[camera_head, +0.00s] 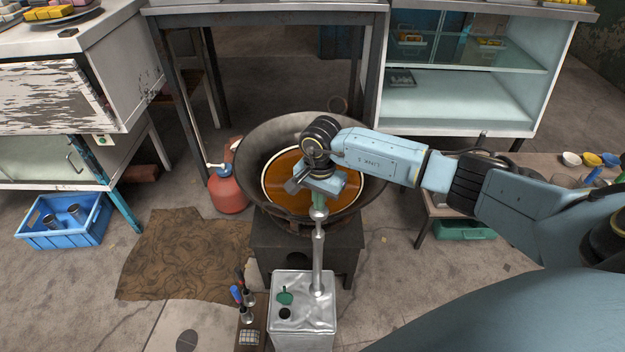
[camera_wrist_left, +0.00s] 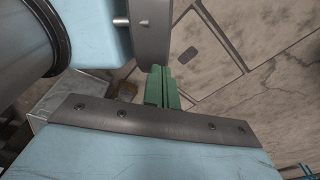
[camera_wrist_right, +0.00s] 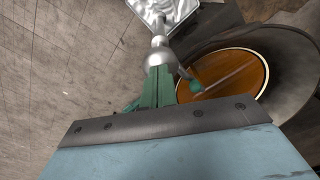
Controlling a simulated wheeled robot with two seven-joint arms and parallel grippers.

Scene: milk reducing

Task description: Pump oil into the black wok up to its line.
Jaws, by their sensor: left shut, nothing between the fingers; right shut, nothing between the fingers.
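The black wok (camera_head: 255,140) sits on a dark stove and holds orange-brown oil (camera_head: 283,183). A pale ring line (camera_head: 268,168) borders the oil; the exact level against it is hard to tell. A silver oil tin (camera_head: 302,322) stands in front, with a metal pump (camera_head: 318,255) rising from it. My right gripper (camera_head: 318,207) is shut at the pump's top, its green fingers (camera_wrist_right: 158,88) at or over the silver pump head (camera_wrist_right: 160,50). My left gripper (camera_wrist_left: 162,88) is shut and empty, outside the head view.
A red jug (camera_head: 227,190) stands left of the wok. A small stand with bottles (camera_head: 247,312) is beside the tin. A blue crate (camera_head: 65,220) with metal cups is at the left. A low table with small bowls (camera_head: 571,159) is at the right. Brown cloth covers floor at left.

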